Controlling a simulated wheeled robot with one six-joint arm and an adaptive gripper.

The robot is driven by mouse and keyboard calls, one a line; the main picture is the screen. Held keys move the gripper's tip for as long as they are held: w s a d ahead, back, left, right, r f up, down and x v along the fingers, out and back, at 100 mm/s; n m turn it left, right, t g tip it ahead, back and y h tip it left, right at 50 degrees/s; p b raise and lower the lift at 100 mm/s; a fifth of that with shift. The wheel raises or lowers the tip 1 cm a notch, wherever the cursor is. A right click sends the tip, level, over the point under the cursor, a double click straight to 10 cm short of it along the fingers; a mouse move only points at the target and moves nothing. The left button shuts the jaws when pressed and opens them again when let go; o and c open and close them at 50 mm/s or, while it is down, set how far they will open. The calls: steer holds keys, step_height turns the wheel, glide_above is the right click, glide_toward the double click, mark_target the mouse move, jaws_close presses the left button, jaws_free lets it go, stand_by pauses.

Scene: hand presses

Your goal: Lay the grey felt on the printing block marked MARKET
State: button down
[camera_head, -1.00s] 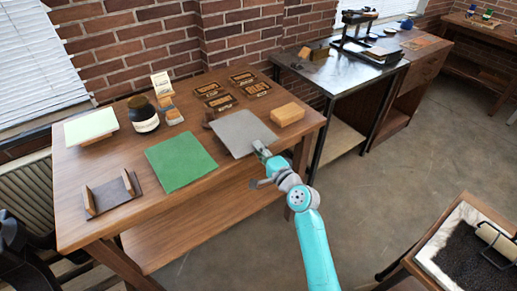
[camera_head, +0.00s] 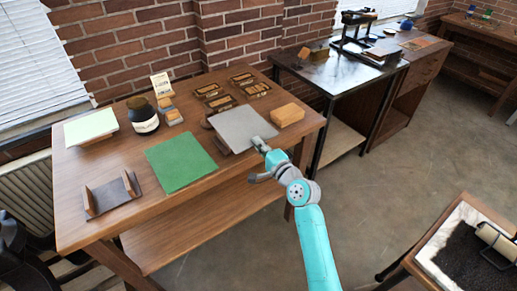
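The grey felt (camera_head: 240,130) is a flat grey sheet at the right part of the wooden table, in the head view. My gripper (camera_head: 259,144) is at its front right edge and appears shut on that edge; the fingertips are small and partly hidden. The printing blocks are several dark plates with tan lettering behind the felt: a back left one (camera_head: 207,90), a back right one (camera_head: 242,79), a front left one (camera_head: 221,102) and a front right one (camera_head: 257,90). Their lettering is too small to read, so I cannot tell which is MARKET.
A green sheet (camera_head: 181,162) lies left of the felt, and a tan block stack (camera_head: 287,115) stands to its right. A dark jar (camera_head: 143,115), a small card stand (camera_head: 162,85), a pale pad (camera_head: 91,127) and a dark rack (camera_head: 112,195) fill the left side. A brown object shows behind the felt's left corner.

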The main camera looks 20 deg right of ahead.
steer(key=shift+r, duration=0.2)
steer(key=s+d+r, duration=0.2)
steer(key=s+r, duration=0.1)
steer(key=s, duration=0.3)
steer(key=shift+s, duration=0.35)
stand_by(0.7)
stand_by(2.2)
